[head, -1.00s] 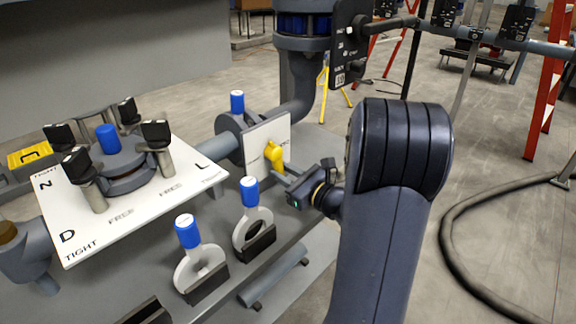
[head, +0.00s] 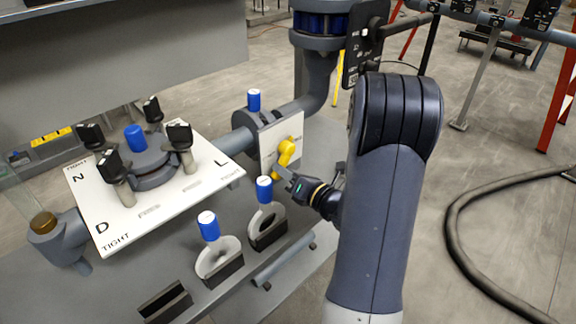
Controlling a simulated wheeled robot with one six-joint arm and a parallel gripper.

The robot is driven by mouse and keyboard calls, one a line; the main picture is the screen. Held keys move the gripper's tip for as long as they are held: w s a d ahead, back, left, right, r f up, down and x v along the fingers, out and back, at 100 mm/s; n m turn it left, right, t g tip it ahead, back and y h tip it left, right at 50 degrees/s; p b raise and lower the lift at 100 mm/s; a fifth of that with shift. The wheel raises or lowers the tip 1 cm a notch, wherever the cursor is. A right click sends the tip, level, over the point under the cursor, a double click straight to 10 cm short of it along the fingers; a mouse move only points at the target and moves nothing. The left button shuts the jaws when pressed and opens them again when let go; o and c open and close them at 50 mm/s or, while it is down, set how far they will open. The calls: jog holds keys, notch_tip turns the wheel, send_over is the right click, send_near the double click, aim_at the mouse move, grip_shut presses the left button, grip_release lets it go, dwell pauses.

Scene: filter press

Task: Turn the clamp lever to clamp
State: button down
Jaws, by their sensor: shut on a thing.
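The yellow clamp lever (head: 286,152) is on the front of a white label plate (head: 268,150), by the grey pipe flange. The lever is tilted, with its upper end to the right and its lower end toward my gripper. My gripper (head: 281,175) is shut on the lower part of the lever. The fingertips partly hide the lever's lower end. The lettering on the plate is too small and too covered to read.
A white plate (head: 130,225) with several black-topped knobs is further left. A black hose (head: 465,230) lies on the floor at right.

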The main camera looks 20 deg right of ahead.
jog(key=shift+a+r+m+p, duration=0.15)
jog(key=shift+m+p, duration=0.15)
jog(key=shift+m, duration=0.2)
jog(key=shift+s, duration=0.1)
jog(key=c, duration=1.2)
grip_release()
jog(key=v, duration=1)
jog(key=shift+s, duration=0.35)
